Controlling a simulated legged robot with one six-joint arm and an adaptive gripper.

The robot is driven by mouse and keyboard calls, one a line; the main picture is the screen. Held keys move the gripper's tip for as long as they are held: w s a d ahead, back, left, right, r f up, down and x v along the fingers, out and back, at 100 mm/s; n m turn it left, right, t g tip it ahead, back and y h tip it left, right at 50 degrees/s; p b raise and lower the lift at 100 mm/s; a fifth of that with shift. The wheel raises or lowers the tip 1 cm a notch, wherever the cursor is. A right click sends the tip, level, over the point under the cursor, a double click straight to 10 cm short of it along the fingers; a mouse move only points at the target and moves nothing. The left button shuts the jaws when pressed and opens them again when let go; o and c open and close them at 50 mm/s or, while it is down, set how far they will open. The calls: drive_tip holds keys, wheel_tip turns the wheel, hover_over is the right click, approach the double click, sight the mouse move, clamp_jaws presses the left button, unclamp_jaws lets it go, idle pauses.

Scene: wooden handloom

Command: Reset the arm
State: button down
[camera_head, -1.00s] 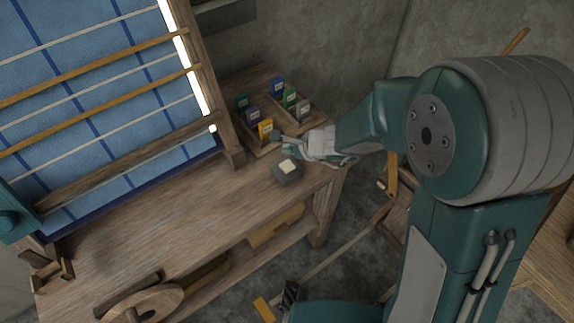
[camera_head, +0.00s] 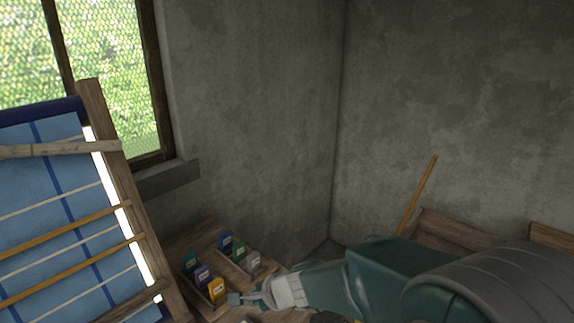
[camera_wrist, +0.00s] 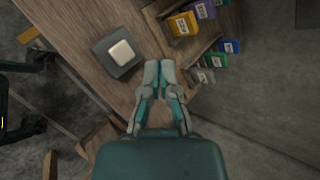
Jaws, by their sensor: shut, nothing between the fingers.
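My gripper (camera_wrist: 159,73) is shut and empty in the wrist view, its fingertips together above the wooden table (camera_wrist: 85,30). In the head view my gripper (camera_head: 240,298) is low in the picture, just right of the yellow box in the rack, with my teal arm reaching in from the right. A dark square block with a pale button on top (camera_wrist: 121,53) sits on the table to the left of the fingertips in the wrist view. In the head view only a sliver of it may show at the bottom edge.
A wooden rack holds several coloured boxes, among them a yellow one (camera_head: 217,290) and a blue one (camera_head: 226,241). The loom's blue cloth (camera_head: 50,200) slants at the left. Concrete walls meet behind. A wooden crate (camera_head: 450,232) stands at the right.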

drive_tip(key=s+d+r+n+h, duration=0.4)
drive_tip(key=s+d+r+n, duration=0.2)
drive_tip(key=s+d, duration=0.3)
drive_tip(key=s+d+r+n+t+h, duration=0.1)
drive_tip(key=s+d+r+n+h, duration=0.3)
drive_tip(key=s+d, duration=0.5)
drive_tip(key=d+r+n, duration=0.2)
drive_tip(key=d, duration=0.4)
drive_tip(key=shift+s+d+r, duration=0.15)
drive_tip(key=shift+d, duration=0.25)
drive_tip(key=shift+a, duration=0.15)
